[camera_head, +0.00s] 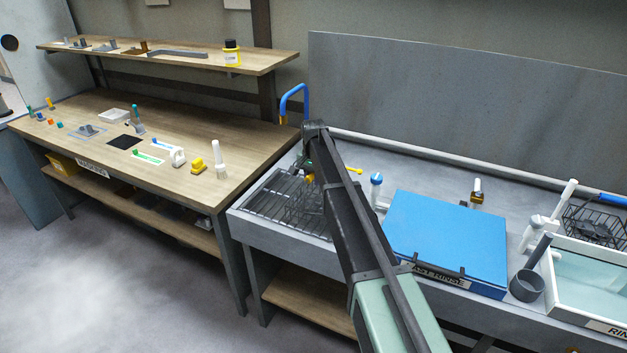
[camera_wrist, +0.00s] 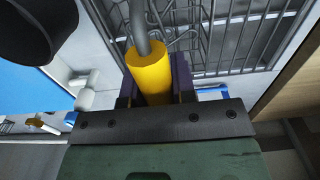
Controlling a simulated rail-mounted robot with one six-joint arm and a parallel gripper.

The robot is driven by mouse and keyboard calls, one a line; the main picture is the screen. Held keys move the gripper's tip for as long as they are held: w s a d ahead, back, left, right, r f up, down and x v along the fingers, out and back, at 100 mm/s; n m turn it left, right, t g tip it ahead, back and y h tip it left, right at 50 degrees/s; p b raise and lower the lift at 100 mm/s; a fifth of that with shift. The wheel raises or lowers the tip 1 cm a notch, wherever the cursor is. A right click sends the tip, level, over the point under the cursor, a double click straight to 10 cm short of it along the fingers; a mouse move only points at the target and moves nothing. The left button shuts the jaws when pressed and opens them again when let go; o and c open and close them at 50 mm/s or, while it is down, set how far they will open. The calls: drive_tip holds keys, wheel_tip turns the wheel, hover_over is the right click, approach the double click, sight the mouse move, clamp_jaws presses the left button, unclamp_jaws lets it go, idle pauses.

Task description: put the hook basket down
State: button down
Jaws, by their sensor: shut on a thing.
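The hook basket (camera_head: 302,207) is a dark wire basket, partly hidden behind my arm in the head view, over the slatted drain rack (camera_head: 273,203). In the wrist view its yellow grip (camera_wrist: 152,75) sits between the jaws of my gripper (camera_wrist: 155,92), which is shut on it. A grey rod bends up from the grip, and the basket's wires (camera_wrist: 185,42) show just beyond, in front of the rack's bars (camera_wrist: 245,38). I cannot tell whether the basket's bottom touches the rack.
A blue lidded tank (camera_head: 447,238) stands right of my arm. Farther right are a water-filled rinse tank (camera_head: 590,282), a dark ladle-like cup (camera_head: 527,285) and another wire basket (camera_head: 597,228). A blue-topped tap (camera_head: 295,91) rises behind the rack. The wooden bench (camera_head: 225,140) lies left.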

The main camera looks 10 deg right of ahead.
drive_tip(key=c, duration=0.9)
unclamp_jaws()
drive_tip(key=shift+c, duration=0.2)
wheel_tip(320, 180, up, 13)
drive_tip(key=p, duration=1.2)
drive_tip(key=shift+f+p, duration=0.2)
drive_tip(key=shift+p, duration=0.2)
drive_tip(key=shift+s+f, duration=0.1)
drive_tip(key=shift+s, duration=0.05)
drive_tip(key=s+n, duration=0.7)
drive_tip(key=s, duration=3.2)
drive_tip(key=shift+s+d, duration=0.15)
drive_tip(key=shift+s, duration=0.2)
